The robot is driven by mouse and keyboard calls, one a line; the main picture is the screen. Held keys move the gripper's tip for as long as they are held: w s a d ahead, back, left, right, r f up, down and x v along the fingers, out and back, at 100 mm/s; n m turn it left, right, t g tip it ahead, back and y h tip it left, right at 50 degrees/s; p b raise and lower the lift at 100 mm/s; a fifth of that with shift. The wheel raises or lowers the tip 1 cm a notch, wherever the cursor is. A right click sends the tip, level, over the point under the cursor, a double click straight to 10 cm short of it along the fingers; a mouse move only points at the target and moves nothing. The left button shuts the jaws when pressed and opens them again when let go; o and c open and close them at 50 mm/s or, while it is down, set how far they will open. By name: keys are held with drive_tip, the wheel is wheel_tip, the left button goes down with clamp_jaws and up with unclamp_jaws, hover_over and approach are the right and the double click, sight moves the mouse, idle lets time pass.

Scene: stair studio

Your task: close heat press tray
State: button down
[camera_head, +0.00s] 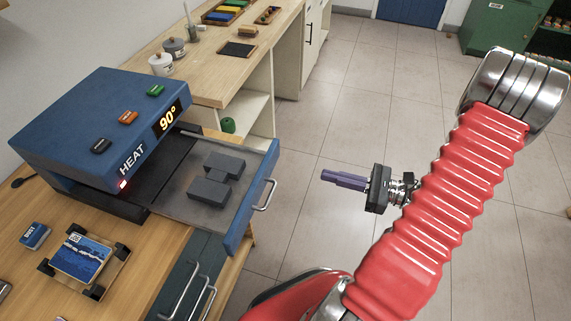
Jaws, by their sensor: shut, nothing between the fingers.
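The blue heat press (92,115) stands on the wooden workbench at the left, its display reading 90°. Its tray (176,205) is pulled out to the right. The tray has a blue front panel (249,196) with a metal handle (266,196). Two dark grey blocks (214,182) lie on the tray. My gripper (324,176) is shut and empty. It points left, in the air to the right of the handle and apart from it.
A tile on a dark-cornered holder (85,257) and a small blue box (35,236) sit on the bench. Metal drawer handles (190,295) stick out below the tray. Jars (162,65) stand on the back counter. The tiled floor (330,110) is open.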

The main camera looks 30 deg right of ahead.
sight(273, 162)
drive_tip(key=x, duration=1.3)
drive_tip(key=shift+w+a, duration=0.1)
drive_tip(key=shift+a, duration=0.05)
drive_tip(key=shift+w+a, duration=0.1)
drive_tip(key=shift+w, duration=0.05)
